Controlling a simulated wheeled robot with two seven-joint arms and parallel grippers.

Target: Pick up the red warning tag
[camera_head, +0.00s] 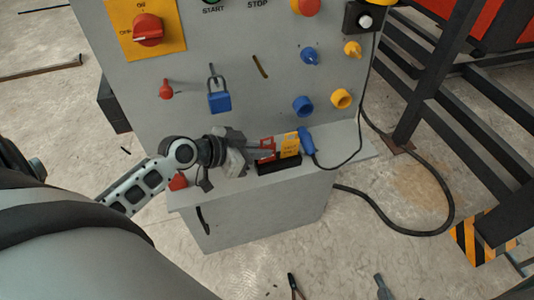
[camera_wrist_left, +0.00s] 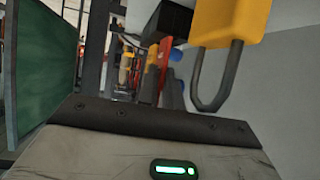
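The panel's lower ledge carries a small group of items: a red piece (camera_head: 267,148), likely the red warning tag, next to a yellow printed piece (camera_head: 289,145) and a blue piece (camera_head: 306,141). My left gripper (camera_head: 245,155) reaches in from the left just beside the red piece. Its fingertips are hard to make out, so I cannot tell whether it is open or touching. The left wrist view shows a narrow red strip (camera_wrist_left: 164,62) beyond my gripper housing. My right gripper is not in view.
A black holder (camera_head: 278,165) sits on the ledge. A blue padlock (camera_head: 219,101) hangs on the grey panel above my gripper. A black cable (camera_head: 440,185) loops at the right. In the wrist view, a yellow padlock (camera_wrist_left: 230,22) hangs close by.

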